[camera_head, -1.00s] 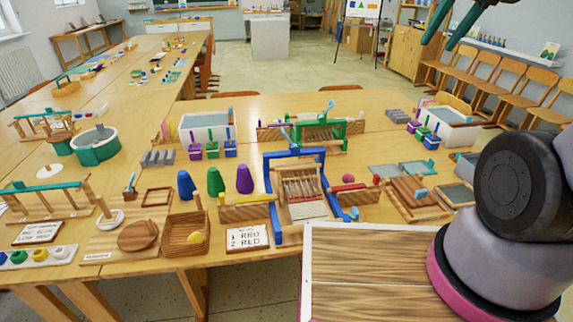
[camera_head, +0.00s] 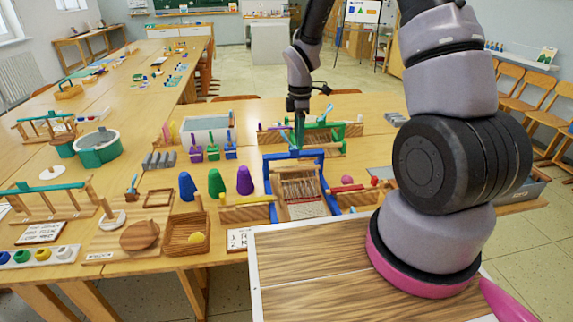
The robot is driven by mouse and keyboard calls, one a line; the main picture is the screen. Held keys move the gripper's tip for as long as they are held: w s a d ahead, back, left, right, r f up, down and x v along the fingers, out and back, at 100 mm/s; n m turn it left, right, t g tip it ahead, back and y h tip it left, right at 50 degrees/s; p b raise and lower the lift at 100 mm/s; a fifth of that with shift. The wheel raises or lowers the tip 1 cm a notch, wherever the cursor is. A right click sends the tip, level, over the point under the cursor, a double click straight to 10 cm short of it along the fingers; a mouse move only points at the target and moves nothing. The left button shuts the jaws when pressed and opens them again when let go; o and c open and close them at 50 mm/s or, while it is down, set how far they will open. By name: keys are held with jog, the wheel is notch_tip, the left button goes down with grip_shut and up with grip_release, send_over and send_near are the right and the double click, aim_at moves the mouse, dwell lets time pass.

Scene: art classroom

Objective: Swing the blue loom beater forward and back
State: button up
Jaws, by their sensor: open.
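The blue loom beater (camera_head: 321,172) is an upright blue frame on the small wooden loom (camera_head: 306,210), right of centre on the near table. White warp threads run inside the loom. My gripper (camera_head: 299,138) points down with its teal fingers just above or behind the beater's top bar. From this angle I cannot tell whether the fingers touch the bar. The gap between the fingers is hard to see. The gripper is open and nothing shows in it.
Blue, green and purple cones (camera_head: 216,182) stand left of the loom. A green-framed loom (camera_head: 335,136) stands behind it. My arm hides the table's right part.

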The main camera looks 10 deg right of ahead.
notch_tip(320, 180, down, 11)
jog(key=shift+a, duration=0.1)
dwell(0.3)
grip_shut()
dwell(1.5)
